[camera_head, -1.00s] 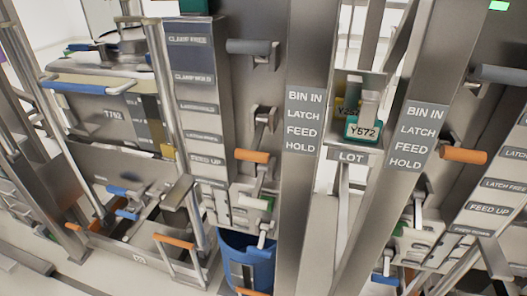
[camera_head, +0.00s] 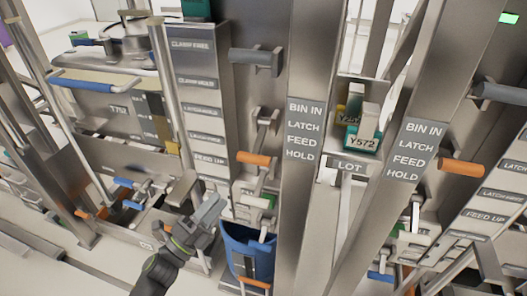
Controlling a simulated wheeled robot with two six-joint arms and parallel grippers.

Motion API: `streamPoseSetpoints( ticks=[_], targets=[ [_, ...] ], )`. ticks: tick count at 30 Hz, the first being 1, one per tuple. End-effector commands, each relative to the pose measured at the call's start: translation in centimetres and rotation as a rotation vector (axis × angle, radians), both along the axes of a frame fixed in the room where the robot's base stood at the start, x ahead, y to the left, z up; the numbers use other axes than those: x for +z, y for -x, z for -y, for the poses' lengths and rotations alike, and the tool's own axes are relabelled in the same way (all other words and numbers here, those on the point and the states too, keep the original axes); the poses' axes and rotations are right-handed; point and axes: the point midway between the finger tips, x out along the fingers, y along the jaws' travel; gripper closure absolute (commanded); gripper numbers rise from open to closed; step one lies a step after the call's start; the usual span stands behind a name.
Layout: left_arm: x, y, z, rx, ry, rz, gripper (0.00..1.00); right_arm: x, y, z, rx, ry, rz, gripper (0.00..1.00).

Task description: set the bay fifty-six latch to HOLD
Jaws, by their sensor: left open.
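Two upright posts carry label plates reading BIN IN, LATCH, FEED, HOLD: a left plate (camera_head: 304,131) and a right plate (camera_head: 412,149). An orange-handled lever (camera_head: 253,158) sticks out left of the left plate, at about the height of its HOLD line. A second orange-handled lever (camera_head: 461,167) sits right of the right plate. No bay number fifty-six is readable, so I cannot tell which lever belongs to it. My right gripper is not in view.
A blue bin (camera_head: 236,241) stands below the left lever. Grey handles (camera_head: 255,57) project higher up. A lot box marked Y572 (camera_head: 364,139) sits between the posts. A column of labels (camera_head: 202,111) stands left of the levers.

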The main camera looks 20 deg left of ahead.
Motion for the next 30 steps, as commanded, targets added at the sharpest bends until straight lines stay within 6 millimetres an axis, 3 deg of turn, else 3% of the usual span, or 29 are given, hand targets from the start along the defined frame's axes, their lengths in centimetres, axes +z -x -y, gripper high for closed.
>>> streamPoseSetpoints(
  ticks=[18,24,30],
  targets=[
    [5.2,-10.5,5.2,0.001,0.006,-0.003,0.53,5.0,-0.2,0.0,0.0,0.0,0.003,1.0],
    [6.1,-12.8,6.3,0.0,0.007,-0.005,0.53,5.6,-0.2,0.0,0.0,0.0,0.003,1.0],
    [6.4,-13.7,6.8,0.001,0.005,-0.006,0.53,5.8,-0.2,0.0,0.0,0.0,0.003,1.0]
  ],
)
